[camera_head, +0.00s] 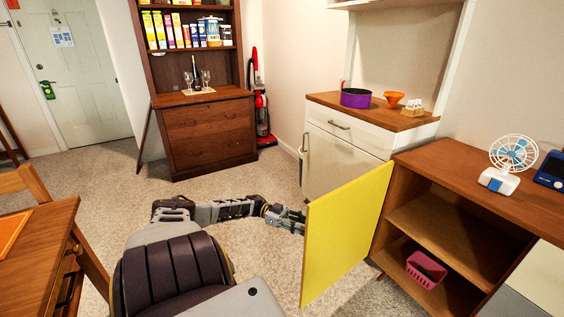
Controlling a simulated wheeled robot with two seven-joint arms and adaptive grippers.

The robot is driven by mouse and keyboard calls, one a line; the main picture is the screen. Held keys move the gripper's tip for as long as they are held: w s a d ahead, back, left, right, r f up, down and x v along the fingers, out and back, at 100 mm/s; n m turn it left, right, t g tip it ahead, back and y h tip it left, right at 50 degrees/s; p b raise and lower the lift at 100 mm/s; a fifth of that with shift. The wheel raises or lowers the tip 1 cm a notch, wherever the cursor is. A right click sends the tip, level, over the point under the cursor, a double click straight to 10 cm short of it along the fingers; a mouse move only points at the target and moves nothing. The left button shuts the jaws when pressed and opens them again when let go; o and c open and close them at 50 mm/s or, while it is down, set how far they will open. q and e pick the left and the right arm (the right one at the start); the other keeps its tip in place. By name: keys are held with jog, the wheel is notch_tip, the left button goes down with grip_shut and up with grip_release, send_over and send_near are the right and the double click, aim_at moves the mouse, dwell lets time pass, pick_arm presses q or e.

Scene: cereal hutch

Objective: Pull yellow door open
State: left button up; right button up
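The yellow door (345,235) stands swung out from the wooden cabinet (433,207) at the right, so the cabinet's shelves show. My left gripper (298,216) is at the door's free left edge, partly hidden behind the yellow panel. I cannot tell whether it touches the door or whether its fingers are open or shut. My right gripper is not in view.
A pink basket (426,269) sits on the cabinet's lower shelf. A white fan (508,163) stands on top. A white drawer unit (340,150) is behind the door. A wooden table (42,250) is at the left. Carpet between is clear.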

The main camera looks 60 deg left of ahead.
pick_arm(q)
jog(key=v, duration=1)
jog(key=shift+a, duration=0.15)
jog(key=shift+s, duration=0.1)
jog(key=shift+f, duration=0.15)
dwell(0.7)
